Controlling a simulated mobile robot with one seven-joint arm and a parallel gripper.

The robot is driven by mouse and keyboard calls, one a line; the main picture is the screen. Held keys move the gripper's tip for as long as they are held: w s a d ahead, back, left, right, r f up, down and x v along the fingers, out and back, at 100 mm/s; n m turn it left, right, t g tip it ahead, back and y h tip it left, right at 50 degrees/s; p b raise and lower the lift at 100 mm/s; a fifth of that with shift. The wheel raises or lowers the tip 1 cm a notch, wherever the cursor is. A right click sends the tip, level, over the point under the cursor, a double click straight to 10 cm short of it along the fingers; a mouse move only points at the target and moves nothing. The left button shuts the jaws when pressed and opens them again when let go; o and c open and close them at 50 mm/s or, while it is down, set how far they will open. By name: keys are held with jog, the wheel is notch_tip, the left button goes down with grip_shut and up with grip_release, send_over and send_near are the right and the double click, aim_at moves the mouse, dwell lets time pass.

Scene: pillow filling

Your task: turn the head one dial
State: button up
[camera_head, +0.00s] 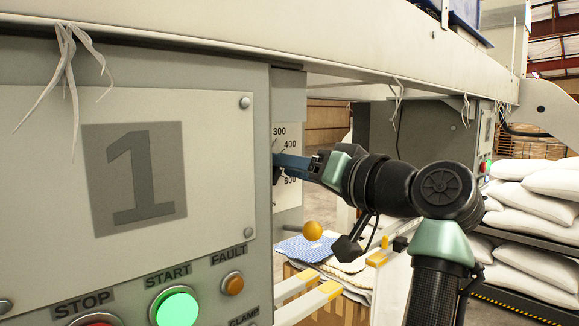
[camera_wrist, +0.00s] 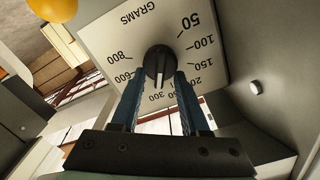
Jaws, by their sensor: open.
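The head one dial (camera_wrist: 159,58) is a black round knob with a white pointer mark, on a pale plate (camera_wrist: 101,33) lettered GRAMS. In the wrist view the plate appears upside down and the pointer points down, towards the 300 mark. My gripper (camera_wrist: 160,78) is open, with one blue finger on each side of the knob's lower part. I cannot tell whether either finger touches it. In the head view my gripper (camera_head: 283,165) reaches the scale plate (camera_head: 288,196) from the right, and its fingertips and most of the knob are hidden.
The grey panel marked 1 (camera_head: 140,178) stands left of the dial, with a lit green START button (camera_head: 177,309) and an orange FAULT light (camera_head: 232,284). White sacks (camera_head: 538,182) are stacked at the right. A beam (camera_head: 300,40) runs overhead.

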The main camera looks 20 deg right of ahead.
jog(key=b+v, duration=0.7)
jog(key=v, duration=0.6)
